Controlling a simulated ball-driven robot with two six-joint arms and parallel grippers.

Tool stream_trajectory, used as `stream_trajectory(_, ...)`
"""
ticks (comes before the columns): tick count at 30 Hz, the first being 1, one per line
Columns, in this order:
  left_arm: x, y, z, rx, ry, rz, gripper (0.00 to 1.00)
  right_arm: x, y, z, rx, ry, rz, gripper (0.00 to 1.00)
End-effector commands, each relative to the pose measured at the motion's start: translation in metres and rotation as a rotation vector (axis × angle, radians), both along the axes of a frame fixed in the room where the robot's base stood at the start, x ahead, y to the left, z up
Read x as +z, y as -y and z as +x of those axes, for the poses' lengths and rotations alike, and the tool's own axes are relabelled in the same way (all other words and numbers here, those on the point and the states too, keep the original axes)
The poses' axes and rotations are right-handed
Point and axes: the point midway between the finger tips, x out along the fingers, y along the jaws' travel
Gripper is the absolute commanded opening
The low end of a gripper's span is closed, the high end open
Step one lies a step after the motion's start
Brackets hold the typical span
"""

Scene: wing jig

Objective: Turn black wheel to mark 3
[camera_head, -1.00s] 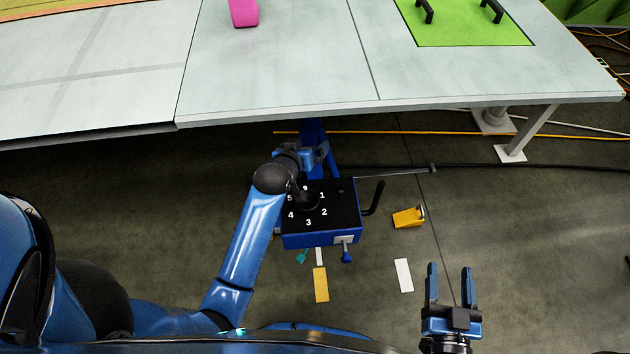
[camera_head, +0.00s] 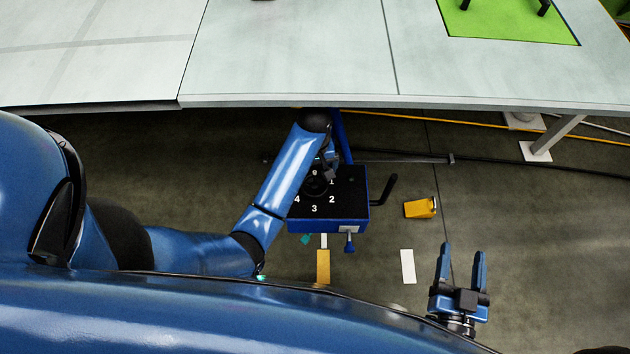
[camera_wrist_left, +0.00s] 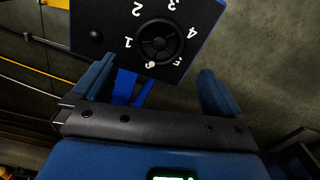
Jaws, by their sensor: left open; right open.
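The black wheel (camera_head: 316,184) sits on the black top of a blue box (camera_head: 349,201). White marks ring it, with 3 (camera_head: 314,208) on the front side. The wheel (camera_wrist_left: 161,41) shows fully in the left wrist view, as does mark 3 (camera_wrist_left: 172,5) at the top edge. In the head view my left arm partly hides the wheel and box. My right gripper (camera_head: 463,250) is open and empty, right of the box.
A grey table (camera_head: 290,60) lies behind the box, its edge close to my left arm. A black crank handle (camera_head: 383,190) sticks out right of the box, and a blue-ended knob (camera_head: 349,243) at its front. A yellow block (camera_head: 420,207) lies on the floor.

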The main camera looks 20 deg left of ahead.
Motion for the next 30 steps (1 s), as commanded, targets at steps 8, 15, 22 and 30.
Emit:
stream_trajectory(8,-0.046,0.0,-0.001,-0.002,-0.001,0.0,1.0,-0.008,0.0,0.0,0.0,0.0,0.0,0.61)
stream_trajectory(15,-0.078,0.0,0.0,-0.002,0.001,0.0,1.0,-0.012,0.0,0.0,0.0,0.0,0.0,0.61)
stream_trajectory(22,-0.091,0.0,0.0,-0.002,0.002,0.0,1.0,-0.014,0.0,0.0,0.0,0.0,0.0,0.61)
stream_trajectory(30,-0.092,0.0,0.0,-0.002,0.003,-0.001,1.0,-0.014,0.0,0.0,0.0,0.0,0.0,0.61)
